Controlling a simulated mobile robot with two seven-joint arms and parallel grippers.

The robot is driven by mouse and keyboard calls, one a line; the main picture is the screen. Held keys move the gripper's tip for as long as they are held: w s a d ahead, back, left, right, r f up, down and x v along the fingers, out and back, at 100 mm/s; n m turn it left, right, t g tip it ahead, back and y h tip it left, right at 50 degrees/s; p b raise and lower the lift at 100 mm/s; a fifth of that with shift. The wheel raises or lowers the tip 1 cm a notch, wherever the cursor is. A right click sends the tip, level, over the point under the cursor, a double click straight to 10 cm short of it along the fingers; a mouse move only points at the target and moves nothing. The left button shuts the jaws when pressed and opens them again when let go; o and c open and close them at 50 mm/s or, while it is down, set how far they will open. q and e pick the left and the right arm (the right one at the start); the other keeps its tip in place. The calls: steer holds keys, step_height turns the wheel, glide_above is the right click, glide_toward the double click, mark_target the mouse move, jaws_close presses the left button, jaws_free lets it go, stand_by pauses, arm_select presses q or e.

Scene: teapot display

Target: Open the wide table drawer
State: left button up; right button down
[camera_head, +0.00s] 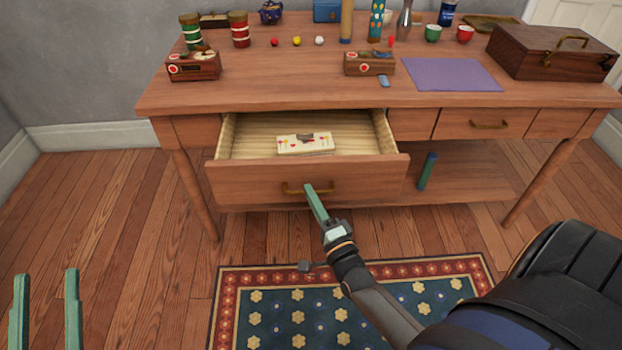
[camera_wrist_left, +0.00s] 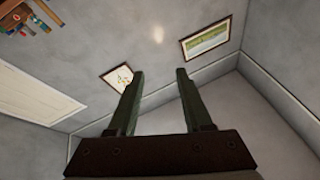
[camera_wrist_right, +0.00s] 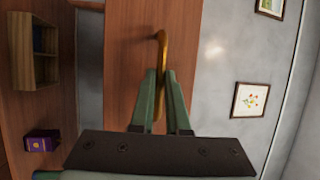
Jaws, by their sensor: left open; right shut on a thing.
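The wide table drawer (camera_head: 240,184) is pulled out from the wooden table (camera_head: 270,95), and its pale interior shows. A flat white card-like item with small coloured marks (camera_head: 305,144) lies inside it. The brass drawer handle (camera_head: 292,188) is on the drawer front, and it also shows in the right wrist view (camera_wrist_right: 161,50). My right gripper (camera_head: 310,190) is shut on the handle, which sits between its green fingers (camera_wrist_right: 160,78). My left gripper (camera_head: 45,275) is open and empty at the lower left, away from the table. Its fingers frame only wall in the left wrist view (camera_wrist_left: 160,75).
A smaller shut drawer with a brass handle (camera_head: 489,125) is at the right. The tabletop holds a wooden box (camera_head: 550,55), a purple mat (camera_head: 452,75), jars and small balls. A patterned rug (camera_head: 350,300) lies on the floor.

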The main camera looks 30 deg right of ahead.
arm_select(q)
steer(key=shift+n+g+y, duration=0.8)
steer(key=shift+g+y, duration=0.1)
steer(key=f, duration=0.2)
steer(key=w+f, duration=0.1)
steer(key=f, duration=0.2)
steer(key=shift+w+a+p, duration=0.15)
steer(key=shift+a+p, duration=0.05)
steer(key=shift+p, duration=0.1)
arm_select(e)
steer(key=shift+s+a, duration=0.3)
steer(key=shift+s, duration=0.2)
steer(key=shift+s+a, duration=0.25)
steer(key=shift+s, duration=0.2)
arm_select(q)
steer(key=shift+r, duration=0.1)
arm_select(e)
steer(key=c, duration=0.9)
jaws_free()
